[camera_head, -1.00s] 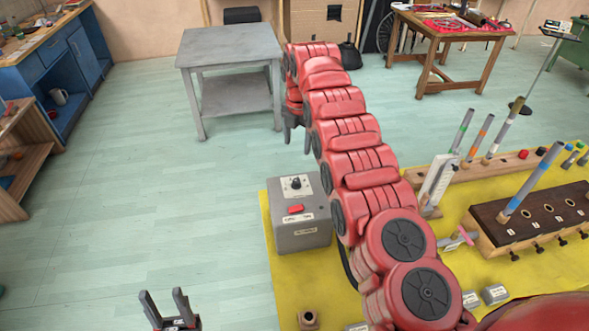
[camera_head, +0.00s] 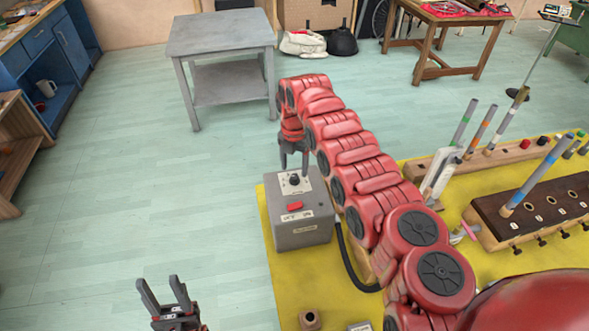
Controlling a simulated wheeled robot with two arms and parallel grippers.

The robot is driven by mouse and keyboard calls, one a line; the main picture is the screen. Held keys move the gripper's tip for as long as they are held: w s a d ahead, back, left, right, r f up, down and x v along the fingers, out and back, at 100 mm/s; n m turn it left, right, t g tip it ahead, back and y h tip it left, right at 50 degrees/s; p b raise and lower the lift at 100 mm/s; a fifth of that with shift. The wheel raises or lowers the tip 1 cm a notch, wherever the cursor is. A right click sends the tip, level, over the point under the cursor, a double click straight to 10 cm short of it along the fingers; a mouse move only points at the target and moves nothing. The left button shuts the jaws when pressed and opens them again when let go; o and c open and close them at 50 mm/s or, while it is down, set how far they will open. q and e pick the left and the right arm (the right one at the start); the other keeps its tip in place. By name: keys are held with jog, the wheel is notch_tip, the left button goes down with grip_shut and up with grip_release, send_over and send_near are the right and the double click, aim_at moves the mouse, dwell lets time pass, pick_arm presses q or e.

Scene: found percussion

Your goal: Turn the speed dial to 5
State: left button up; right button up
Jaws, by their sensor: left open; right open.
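The speed dial (camera_head: 294,179) is a small black knob on a pale plate on top of a grey box (camera_head: 303,237). The box also has a red button (camera_head: 295,206) and labels on its front. My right gripper (camera_head: 293,172) points down just above the dial, at the end of the red arm. Its dark fingers are apart, and I cannot tell whether they touch the knob. The dial's numbers and pointer are too small to read. My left gripper (camera_head: 158,294) is open and empty, low in the view over the floor, left of the box.
The box stands at the left edge of a yellow mat (camera_head: 272,275). A dark cable (camera_head: 349,265) curves from its right side. A small wooden block (camera_head: 310,320) lies in front. Wooden racks with coloured tubes (camera_head: 530,187) stand at the right. A grey table (camera_head: 222,40) is behind.

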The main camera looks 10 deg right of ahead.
aim_at(295, 177)
notch_tip(295, 177, down, 3)
jog(key=shift+r, duration=0.2)
jog(key=shift+w+f, duration=0.1)
jog(key=shift+f, duration=0.45)
jog(key=shift+r, duration=0.1)
grip_shut()
